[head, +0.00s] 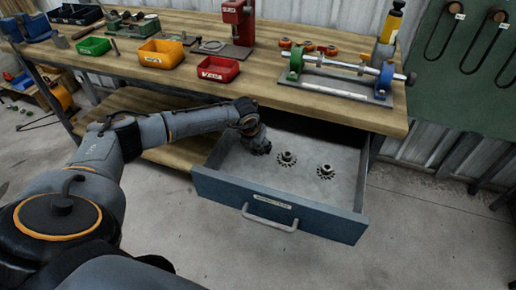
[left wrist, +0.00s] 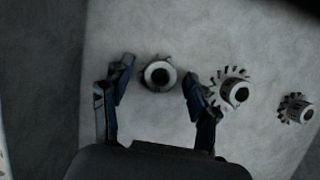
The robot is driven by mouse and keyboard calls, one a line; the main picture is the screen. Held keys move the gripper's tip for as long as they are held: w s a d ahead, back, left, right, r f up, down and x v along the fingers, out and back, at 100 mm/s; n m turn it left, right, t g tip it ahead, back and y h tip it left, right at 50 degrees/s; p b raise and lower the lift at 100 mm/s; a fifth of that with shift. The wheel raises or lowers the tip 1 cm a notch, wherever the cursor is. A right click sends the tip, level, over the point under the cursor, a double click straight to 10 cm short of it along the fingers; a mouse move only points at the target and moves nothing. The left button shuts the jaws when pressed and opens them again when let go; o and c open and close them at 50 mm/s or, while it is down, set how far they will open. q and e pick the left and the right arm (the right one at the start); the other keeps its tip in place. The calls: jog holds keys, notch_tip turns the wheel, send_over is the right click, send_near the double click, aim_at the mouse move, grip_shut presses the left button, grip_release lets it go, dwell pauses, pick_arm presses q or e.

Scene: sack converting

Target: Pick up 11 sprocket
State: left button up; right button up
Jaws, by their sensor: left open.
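Three grey metal sprockets lie hub up in the open drawer. In the head view I see the middle sprocket (head: 287,159) and the right sprocket (head: 326,171). The third is hidden there by my left gripper (head: 258,146), which reaches down into the drawer's left part. In the left wrist view the left sprocket (left wrist: 160,76) shows between the fingertips of my open left gripper (left wrist: 158,72). The middle sprocket (left wrist: 233,88) is just beyond the right finger, partly behind it, and the right sprocket (left wrist: 296,108) is farther right. No tooth-count marking is readable. My right gripper is out of view.
The blue drawer (head: 330,222) is pulled out under the wooden workbench (head: 195,82). On the bench stand green, orange (head: 161,54) and red bins (head: 218,69), a red press (head: 238,22) and a shaft stand (head: 340,80).

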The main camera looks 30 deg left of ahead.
pick_arm(q)
grip_shut()
jog(key=shift+r, duration=0.15)
